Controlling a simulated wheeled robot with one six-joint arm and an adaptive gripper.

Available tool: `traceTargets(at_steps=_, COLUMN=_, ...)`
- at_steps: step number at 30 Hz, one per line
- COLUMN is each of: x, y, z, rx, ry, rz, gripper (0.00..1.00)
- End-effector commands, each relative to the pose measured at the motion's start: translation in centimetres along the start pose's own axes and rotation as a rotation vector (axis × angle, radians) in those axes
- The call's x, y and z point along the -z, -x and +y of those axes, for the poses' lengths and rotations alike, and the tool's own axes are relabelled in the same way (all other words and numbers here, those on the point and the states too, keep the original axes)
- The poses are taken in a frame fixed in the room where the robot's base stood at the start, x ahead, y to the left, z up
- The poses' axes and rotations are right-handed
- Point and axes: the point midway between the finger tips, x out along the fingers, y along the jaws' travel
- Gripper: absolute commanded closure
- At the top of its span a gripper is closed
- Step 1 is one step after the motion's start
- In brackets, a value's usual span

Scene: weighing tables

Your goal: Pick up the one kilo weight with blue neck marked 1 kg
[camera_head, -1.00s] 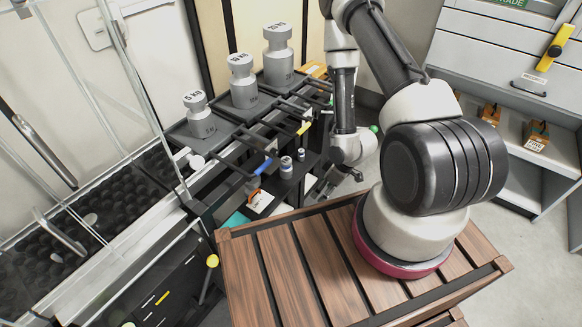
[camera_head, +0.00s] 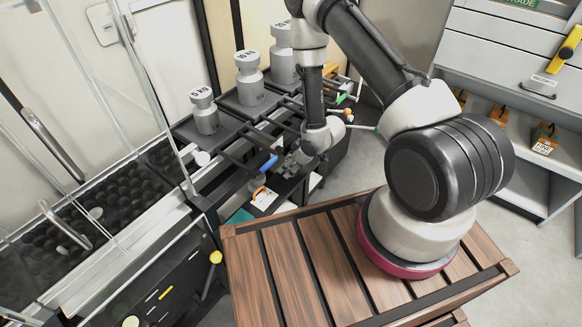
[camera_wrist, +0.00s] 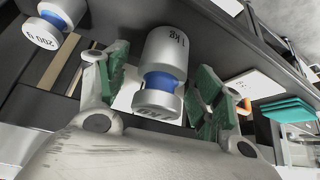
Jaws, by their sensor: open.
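In the wrist view the small silver weight (camera_wrist: 167,48) has a blue neck and is marked 1 kg. It lies between the two green-padded fingers of my gripper (camera_wrist: 160,70), one finger on each side. The fingers are spread; a small gap shows on the left, and contact on the right I cannot tell. In the head view my gripper (camera_head: 291,164) is down at the dark shelf beside the blue handle, and it hides the small weight there.
A second silver weight marked 200 g (camera_wrist: 58,18), also with blue, stands to the upper left in the wrist view. A teal block (camera_wrist: 287,109) is at the right. Large weights, 5 kg (camera_head: 206,112) and 10 kg (camera_head: 250,78), stand on dark plates behind.

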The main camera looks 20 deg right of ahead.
Motion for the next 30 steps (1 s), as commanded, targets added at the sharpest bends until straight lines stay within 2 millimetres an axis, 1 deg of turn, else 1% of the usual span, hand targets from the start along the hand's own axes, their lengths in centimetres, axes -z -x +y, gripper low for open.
traceTargets(at_steps=1, x=0.8, y=-0.5, z=0.0, rx=0.0, ry=0.004, rz=0.002, gripper=0.33)
traceTargets(at_steps=2, x=1.1, y=-0.7, z=-0.1, rx=0.0, ry=0.003, rz=0.002, gripper=0.33)
traceTargets(at_steps=6, x=0.8, y=-1.7, z=0.0, rx=0.0, ry=-0.001, rz=-0.001, gripper=0.33)
traceTargets(at_steps=12, x=0.8, y=-1.8, z=0.0, rx=0.0, ry=-0.001, rz=0.0, gripper=0.33)
traceTargets(at_steps=14, x=0.8, y=-1.8, z=0.0, rx=0.0, ry=-0.001, rz=0.0, gripper=0.42)
traceTargets(at_steps=15, x=0.8, y=-1.8, z=0.0, rx=0.0, ry=-0.001, rz=0.0, gripper=0.49)
traceTargets(at_steps=23, x=0.8, y=-1.8, z=0.0, rx=0.0, ry=-0.001, rz=0.0, gripper=0.97)
traceTargets(at_steps=24, x=0.8, y=-1.8, z=0.0, rx=0.0, ry=-0.001, rz=0.0, gripper=1.0)
traceTargets(at_steps=30, x=0.9, y=-1.7, z=0.1, rx=-0.001, ry=0.0, rz=0.002, gripper=1.0)
